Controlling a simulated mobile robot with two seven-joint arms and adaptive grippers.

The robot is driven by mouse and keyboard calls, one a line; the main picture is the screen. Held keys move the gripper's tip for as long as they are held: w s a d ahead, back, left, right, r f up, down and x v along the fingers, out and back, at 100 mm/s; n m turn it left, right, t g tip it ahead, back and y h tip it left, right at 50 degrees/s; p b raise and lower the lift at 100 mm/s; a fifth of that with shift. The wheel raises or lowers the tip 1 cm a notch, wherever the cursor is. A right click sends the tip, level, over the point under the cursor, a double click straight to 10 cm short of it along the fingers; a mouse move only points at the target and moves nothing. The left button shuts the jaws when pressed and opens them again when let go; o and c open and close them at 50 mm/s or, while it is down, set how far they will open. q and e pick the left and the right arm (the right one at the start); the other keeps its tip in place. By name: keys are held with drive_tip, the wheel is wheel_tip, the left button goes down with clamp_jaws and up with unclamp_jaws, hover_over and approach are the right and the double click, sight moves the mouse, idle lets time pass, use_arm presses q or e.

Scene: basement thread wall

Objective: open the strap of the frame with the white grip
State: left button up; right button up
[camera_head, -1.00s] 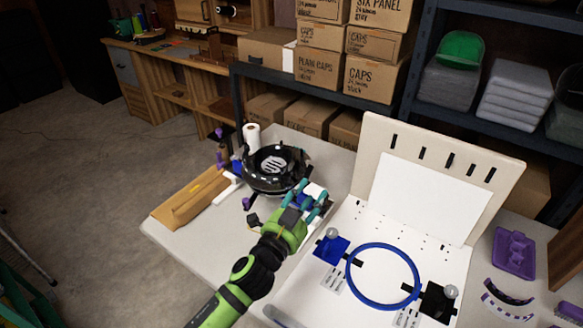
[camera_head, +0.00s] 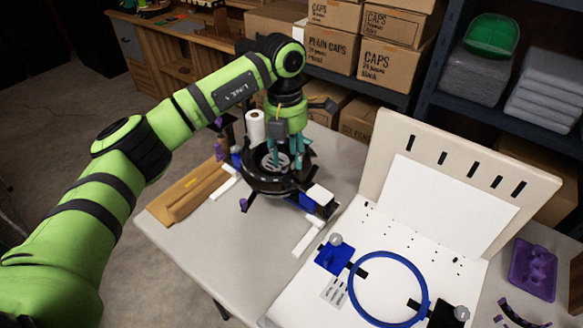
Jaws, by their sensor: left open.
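A round black frame (camera_head: 262,186) stands on the table, with a dark top bearing a white striped mark. A white grip (camera_head: 320,194) sits at its right front above a blue block (camera_head: 315,205). My left gripper (camera_head: 286,160) points down over the right part of the frame, its teal fingers apart with nothing seen between them. Whether the fingers touch the frame, I cannot tell. The gripper hides part of the frame's far right side. I cannot make out the strap clearly. My right gripper is not in view.
A cream board (camera_head: 458,165) with a blue ring (camera_head: 424,290) stands at the right. A brown cardboard piece (camera_head: 185,195) lies left of the frame, and a white roll (camera_head: 255,127) stands behind it. Purple parts (camera_head: 533,270) lie far right. The table's front left is clear.

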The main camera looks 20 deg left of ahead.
sight(288, 176)
use_arm(q)
drive_tip(key=shift+a+f, duration=0.15)
drive_tip(key=shift+a, duration=0.15)
drive_tip(key=f, duration=0.2)
drive_tip(key=f+p, duration=0.1)
drive_tip(key=f, duration=0.1)
drive_tip(key=f+p, duration=0.1)
drive_tip(key=f, duration=0.1)
drive_tip(key=shift+s+d+f, duration=0.15)
drive_tip(key=shift+d+f, duration=0.1)
clamp_jaws()
